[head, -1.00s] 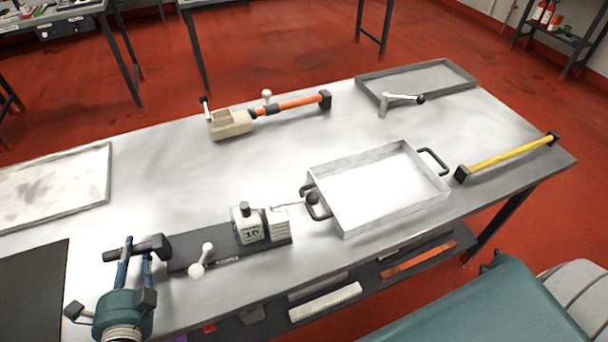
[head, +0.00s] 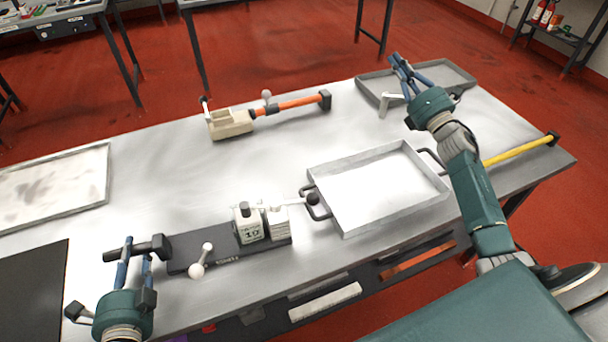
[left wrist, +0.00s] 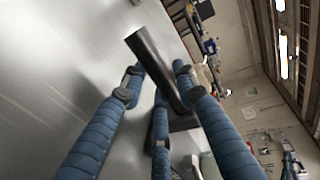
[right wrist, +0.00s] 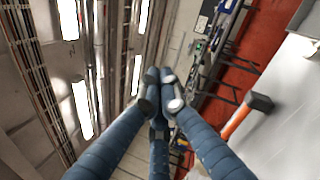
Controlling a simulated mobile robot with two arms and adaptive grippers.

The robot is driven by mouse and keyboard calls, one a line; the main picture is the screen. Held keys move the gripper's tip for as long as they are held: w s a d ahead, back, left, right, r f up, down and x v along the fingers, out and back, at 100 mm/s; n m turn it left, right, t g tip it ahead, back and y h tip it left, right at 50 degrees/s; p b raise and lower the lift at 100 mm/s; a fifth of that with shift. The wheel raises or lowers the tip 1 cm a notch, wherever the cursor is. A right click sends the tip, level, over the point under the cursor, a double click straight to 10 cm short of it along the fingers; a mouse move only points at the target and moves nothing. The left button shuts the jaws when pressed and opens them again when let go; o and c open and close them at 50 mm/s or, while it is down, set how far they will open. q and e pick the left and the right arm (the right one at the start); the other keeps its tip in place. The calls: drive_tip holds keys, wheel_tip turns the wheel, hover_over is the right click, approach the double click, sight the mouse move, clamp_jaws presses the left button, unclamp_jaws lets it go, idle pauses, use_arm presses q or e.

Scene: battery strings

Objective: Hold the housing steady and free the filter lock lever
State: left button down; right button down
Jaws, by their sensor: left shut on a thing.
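The housing (head: 249,230) is a pale block with a "10" label and a dark cap, on a dark base plate (head: 226,262) at the front of the table. A pale lever (head: 285,203) with a dark ball knob runs right from it towards the tray handle. My left gripper (head: 134,250) is shut on a dark T-shaped handle (head: 112,255) at the plate's left end. That handle also crosses between the fingers in the left wrist view (left wrist: 150,55). My right gripper (head: 402,72) is raised at the back right, far from the housing. Its fingertips meet, empty, in the right wrist view (right wrist: 160,95).
A metal tray (head: 345,227) with black handles stands right of the housing. A flat tray (head: 107,170) is at left. The table's middle is clear.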

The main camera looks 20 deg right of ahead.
sight(285, 203)
use_arm(q)
drive_tip(key=shift+r, duration=0.1)
use_arm(e)
drive_tip(key=w+a+r+n+g+y, duration=0.2)
drive_tip(key=a+n+y, duration=0.35)
drive_tip(key=a, duration=0.45)
drive_tip(key=w+a+r+n+g+y, duration=0.1)
drive_tip(key=a+r+n+g+y, duration=0.2)
drive_tip(key=a+n, duration=0.5)
drive_tip(key=w+a+r+n+g+y, duration=0.2)
drive_tip(key=a+n+y, duration=0.3)
drive_tip(key=a, duration=0.7)
drive_tip(key=s+a+f+n+g+y, duration=0.1)
drive_tip(key=s+a+n+g, duration=0.2)
drive_tip(key=a+n+g, duration=0.45)
drive_tip(key=s+a+f+n+g+y, duration=0.1)
drive_tip(key=s+a+n+g+y, duration=0.2)
drive_tip(key=a, duration=0.7)
drive_tip(key=s+a+f+n+g+h, duration=0.2)
drive_tip(key=s+f+n+g+h, duration=0.45)
drive_tip(key=s+n+h, duration=0.35)
drive_tip(key=d+n+h, duration=0.5)
drive_tip(key=d+h, duration=0.4)
drive_tip(key=d, duration=0.8)
drive_tip(key=s+f, duration=0.5)
drive_tip(key=f, duration=0.5)
drive_tip(key=shift+s+a+f, duration=0.2)
drive_tip(key=shift+s+a, duration=0.1)
drive_tip(key=shift+s, duration=0.05)
